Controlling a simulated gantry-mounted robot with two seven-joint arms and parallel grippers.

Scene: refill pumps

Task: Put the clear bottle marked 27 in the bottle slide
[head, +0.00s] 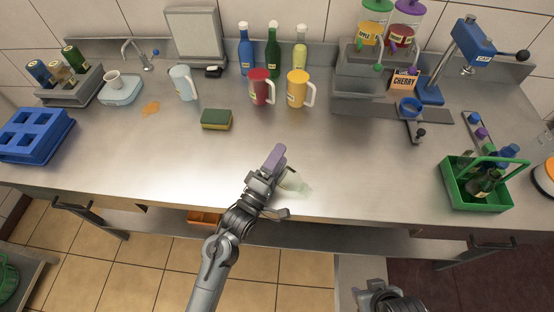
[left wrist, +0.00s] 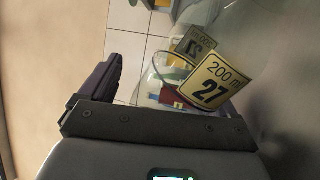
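The clear bottle marked 27 (head: 303,188) is near the front edge of the counter, partly hidden by my left gripper. In the left wrist view its yellow label (left wrist: 213,82) reads "200 ml 27". My left gripper (head: 281,184) is open, with one finger on the far side of the bottle and one on the near side. Whether the fingers touch it I cannot tell.
A sponge (head: 216,119), a red mug (head: 260,88) and a yellow mug (head: 298,89) stand behind the bottle. A blue crate (head: 37,135) is at the left, a green bottle carrier (head: 478,185) at the right. The counter left of my gripper is mostly clear.

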